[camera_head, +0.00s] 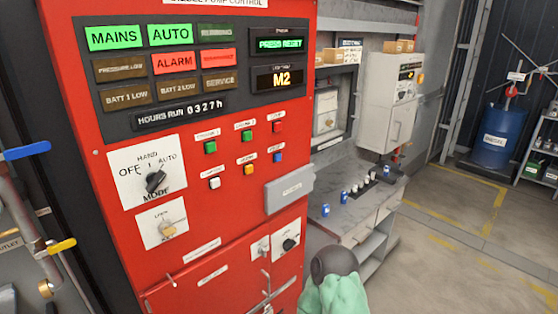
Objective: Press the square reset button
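A red pump control cabinet (230,222) fills the left and middle of the view. The upper row has a green button (210,147), a second green button (246,135) and a red button (277,126). No fingers of my left or right gripper show.
An indicator panel (120,83) above has MAINS, AUTO and ALARM lit; a display (277,77) reads M2. A mode knob (156,182) is left of the buttons. A grey box (289,189) juts out below right. Pipes with levers stand at left. Open floor lies at right.

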